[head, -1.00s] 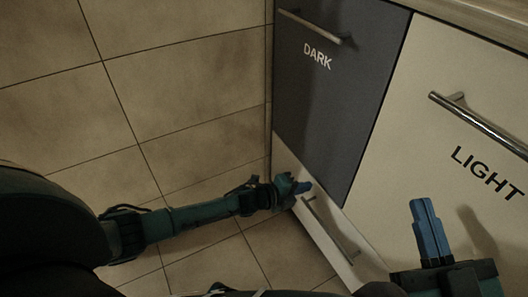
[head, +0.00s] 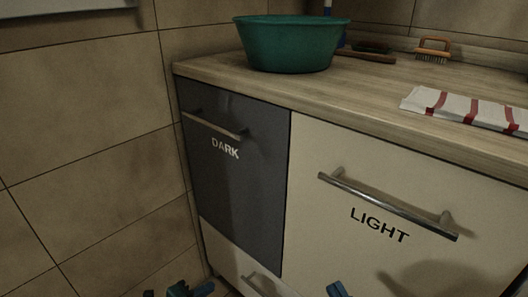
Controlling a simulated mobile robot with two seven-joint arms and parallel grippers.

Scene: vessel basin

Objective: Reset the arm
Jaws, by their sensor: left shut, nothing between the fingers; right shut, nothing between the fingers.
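My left gripper (head: 192,289) shows at the bottom edge of the head view, left of centre, in front of the lower part of the cabinet. Its fingers are shut and hold nothing. My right gripper (head: 338,289) shows only by its blue fingertips at the bottom edge, in front of the light door. It is shut and empty. Most of both arms is out of the picture.
A dark door (head: 238,190) marked DARK and a cream door (head: 400,205) marked LIGHT have bar handles. On the wooden counter (head: 330,105) are a green basin (head: 290,45), a brush (head: 433,50) and a striped cloth (head: 465,108). Tiled wall stands at left.

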